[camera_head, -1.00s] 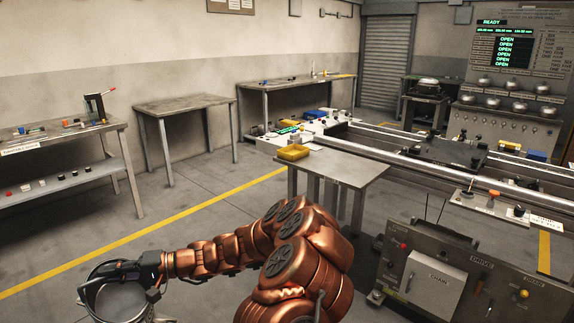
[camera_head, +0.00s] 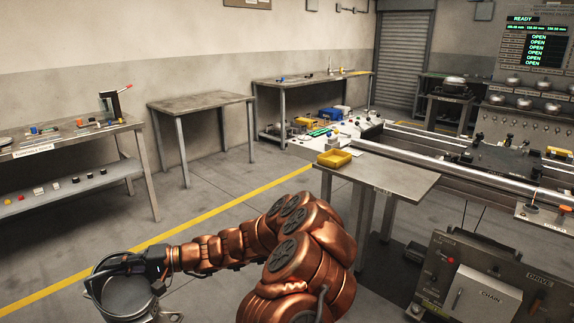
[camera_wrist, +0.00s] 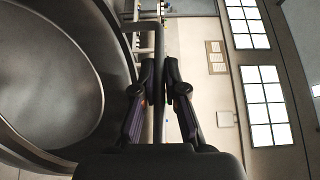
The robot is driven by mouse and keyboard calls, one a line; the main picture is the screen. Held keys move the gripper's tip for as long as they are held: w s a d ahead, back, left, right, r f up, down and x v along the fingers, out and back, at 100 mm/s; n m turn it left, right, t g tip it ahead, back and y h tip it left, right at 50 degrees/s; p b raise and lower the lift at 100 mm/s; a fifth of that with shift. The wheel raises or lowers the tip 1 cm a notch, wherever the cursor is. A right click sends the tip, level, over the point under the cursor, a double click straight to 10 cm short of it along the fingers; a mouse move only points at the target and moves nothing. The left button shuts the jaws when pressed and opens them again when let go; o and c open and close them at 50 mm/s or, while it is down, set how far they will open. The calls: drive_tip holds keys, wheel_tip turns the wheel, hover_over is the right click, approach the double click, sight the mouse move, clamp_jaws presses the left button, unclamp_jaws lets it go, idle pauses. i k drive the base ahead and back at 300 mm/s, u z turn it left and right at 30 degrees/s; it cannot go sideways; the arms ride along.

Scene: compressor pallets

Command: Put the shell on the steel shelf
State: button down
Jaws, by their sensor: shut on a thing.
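The shell (camera_head: 128,299) is a round, open grey metal bowl with lugs on its side, at the bottom left of the head view, partly cut off. A steel bench with a lower shelf (camera_head: 100,177) stands at the left; I cannot tell whether this is the steel shelf meant. Both its levels hold small parts.
A bare steel table (camera_head: 200,102) stands against the wall. Another table (camera_head: 310,82) with tools is behind. A small table (camera_head: 395,180) with a yellow tray (camera_head: 334,158) and a machine (camera_head: 480,280) stand at the right. Floor with a yellow line (camera_head: 190,226) lies clear between.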

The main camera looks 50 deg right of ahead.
sight(392, 173)
drive_tip(key=z, duration=0.05)
drive_tip(key=i, duration=0.85)
drive_tip(key=z, duration=1.7)
